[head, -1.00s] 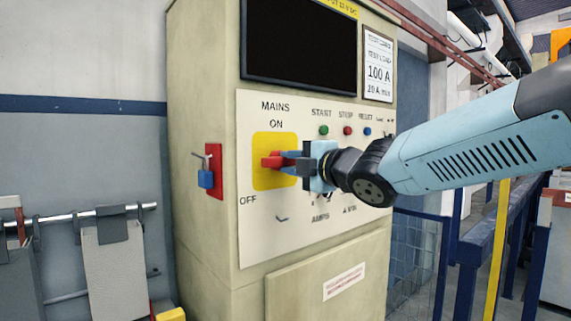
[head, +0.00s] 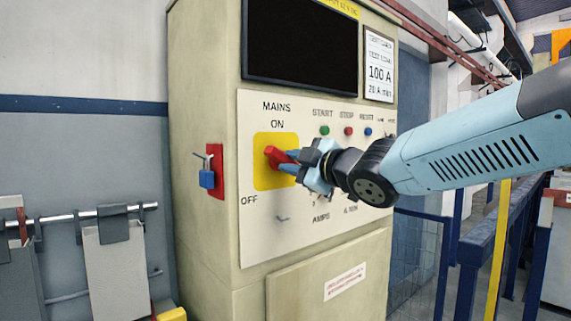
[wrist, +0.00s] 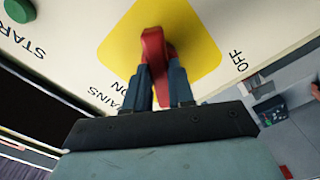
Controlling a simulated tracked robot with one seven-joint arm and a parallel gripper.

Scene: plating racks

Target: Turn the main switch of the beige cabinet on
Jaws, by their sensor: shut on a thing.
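The beige cabinet (head: 203,258) stands upright in the middle of the head view. Its main switch is a red handle (head: 275,156) on a yellow plate (head: 262,178), with MAINS and ON printed above and OFF at the lower left. The handle is tilted, its left end pointing up and left, between the ON and OFF marks. My gripper (head: 291,162) comes from the right and is shut on the red handle. In the wrist view the handle (wrist: 153,50) sits between the two blue-grey fingers, with the yellow plate (wrist: 195,35) behind it.
A blue padlock on a red plate (head: 215,172) is on the cabinet's left side. Green, red and blue buttons (head: 348,131) sit right of the switch, close to my arm. A rail with hanging grey plates (head: 115,250) is at the left. Blue railings (head: 470,240) stand at the right.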

